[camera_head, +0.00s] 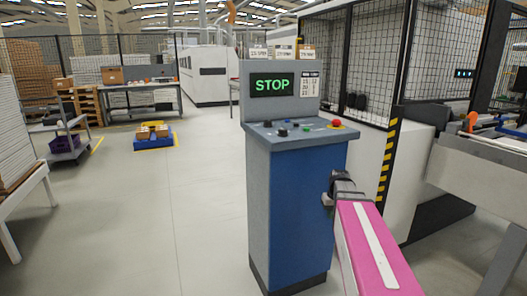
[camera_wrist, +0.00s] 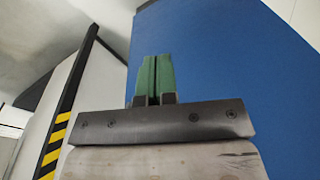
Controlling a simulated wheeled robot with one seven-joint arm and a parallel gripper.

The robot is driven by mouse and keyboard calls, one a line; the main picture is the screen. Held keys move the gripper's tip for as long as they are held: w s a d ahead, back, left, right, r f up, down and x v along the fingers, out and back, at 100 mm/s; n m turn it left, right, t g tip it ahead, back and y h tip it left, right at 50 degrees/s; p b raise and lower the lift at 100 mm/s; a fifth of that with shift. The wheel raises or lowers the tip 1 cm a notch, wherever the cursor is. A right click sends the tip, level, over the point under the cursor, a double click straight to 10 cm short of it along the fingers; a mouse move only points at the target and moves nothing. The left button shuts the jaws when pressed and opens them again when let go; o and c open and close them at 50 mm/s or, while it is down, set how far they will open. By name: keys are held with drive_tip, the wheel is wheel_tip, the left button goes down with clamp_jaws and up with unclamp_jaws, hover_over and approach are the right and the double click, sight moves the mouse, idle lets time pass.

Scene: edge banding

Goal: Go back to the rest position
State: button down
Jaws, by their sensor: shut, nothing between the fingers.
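My gripper (camera_head: 328,198) is at the end of my pink arm, close to the right side of the blue control console (camera_head: 285,215). In the wrist view its green fingers (camera_wrist: 152,78) are together and empty, with the blue side of the console (camera_wrist: 220,60) behind them. I cannot tell whether the fingertips touch the console. The console's screen (camera_head: 272,85) reads STOP in green. A red button (camera_head: 337,123) and several knobs sit on its sloped top.
A black and yellow striped post (camera_head: 388,160) and a mesh-fenced machine stand right of the console. Machine framing (camera_head: 480,170) is at the far right. A white table (camera_head: 20,195) is at the left edge. The grey floor (camera_head: 190,215) left of the console is clear.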

drive_tip(key=s+a+f, duration=0.9)
drive_tip(key=s+f, duration=0.2)
drive_tip(key=s, duration=0.3)
drive_tip(key=shift+a+m+g+h, duration=0.3)
drive_tip(key=shift+a+m+g, duration=0.05)
drive_tip(key=shift+m+g, duration=0.05)
idle(0.7)
